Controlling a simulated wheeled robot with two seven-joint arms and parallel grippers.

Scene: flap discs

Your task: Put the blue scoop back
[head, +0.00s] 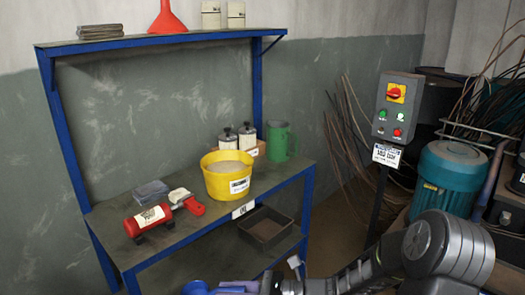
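The blue scoop (196,288) is at the bottom edge of the head view, in front of the workbench, with its lower part cut off by the frame. Its purplish handle (238,286) points right, into my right gripper (268,284). The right gripper appears shut on the handle; its fingertips are small and partly hidden. My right arm reaches in from the lower right. My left gripper is not in view.
On the blue-framed bench (150,253) stand a yellow bucket (226,183) of pale material, a red cylinder (148,220), a red-handled brush (188,202), lidded containers (247,137) and a green jug (278,141). A dark tray (265,227) is lower down. A control box (397,107) stands right.

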